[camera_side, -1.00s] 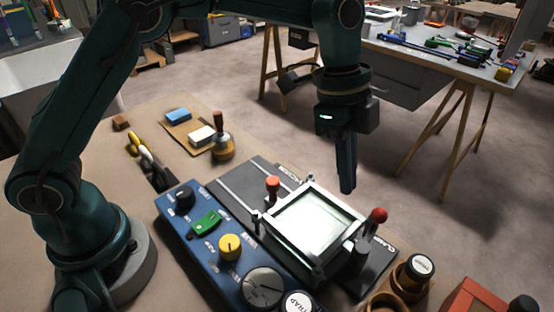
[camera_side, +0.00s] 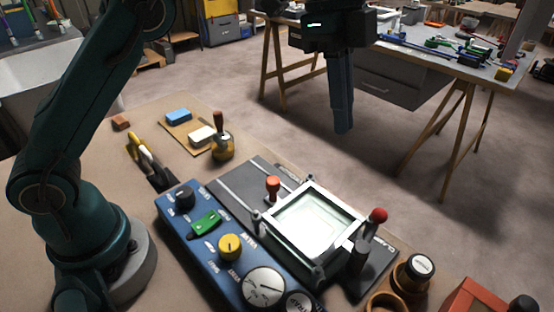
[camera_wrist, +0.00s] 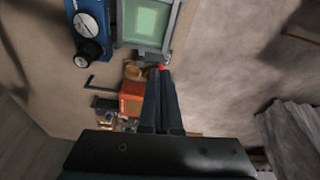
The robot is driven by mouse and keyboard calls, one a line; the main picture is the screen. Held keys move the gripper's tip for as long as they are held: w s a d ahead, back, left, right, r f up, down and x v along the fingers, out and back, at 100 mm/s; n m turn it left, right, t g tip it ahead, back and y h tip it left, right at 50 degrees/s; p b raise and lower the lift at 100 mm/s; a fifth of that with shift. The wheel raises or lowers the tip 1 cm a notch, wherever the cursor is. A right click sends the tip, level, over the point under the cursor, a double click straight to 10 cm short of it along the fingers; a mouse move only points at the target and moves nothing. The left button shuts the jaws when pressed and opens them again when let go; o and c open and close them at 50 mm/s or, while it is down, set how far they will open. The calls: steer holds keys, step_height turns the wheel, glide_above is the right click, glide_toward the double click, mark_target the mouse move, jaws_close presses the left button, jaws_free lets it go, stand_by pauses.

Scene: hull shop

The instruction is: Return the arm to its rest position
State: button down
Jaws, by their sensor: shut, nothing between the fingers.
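My gripper (camera_side: 343,130) hangs in the upper middle of the side view, fingers pointing down, above and behind the framed fixture and touching nothing. Its fingers are together and empty. In the wrist view my gripper (camera_wrist: 162,72) shows as two dark fingers side by side, with bench items beyond them. The framed fixture (camera_side: 352,213) with its pale panel sits on a dark plate on the bench; it also shows at the top of the wrist view (camera_wrist: 173,22). My arm is bent, and its upper part leaves the top of the side view.
A blue control box (camera_side: 197,227) with knobs and a gauge stands left of the fixture. A red-knobbed lever (camera_side: 377,215) rises at its right. Wooden cups (camera_side: 413,272) and an orange box (camera_side: 472,298) stand at front right. A trestle table (camera_side: 420,62) is behind.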

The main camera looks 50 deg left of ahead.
stand_by(0.3)
steer(key=s+a+r+n+t, duration=0.4)
steer(key=s+a+r+n, duration=0.2)
steer(key=s+a+r, duration=0.15)
steer(key=s+a+f+n+y, duration=0.1)
steer(key=s+a+f+n, duration=0.2)
steer(key=s+f+n, duration=0.1)
steer(key=s+a+f+n+t+y, duration=0.1)
steer(key=s+a+f+n, duration=0.2)
steer(key=f+n, duration=0.3)
step_height(320, 180, down, 3)
steer(key=shift+s+r+n+y, duration=0.15)
steer(key=shift+s+n+y, duration=0.2)
steer(key=shift+s, duration=0.55)
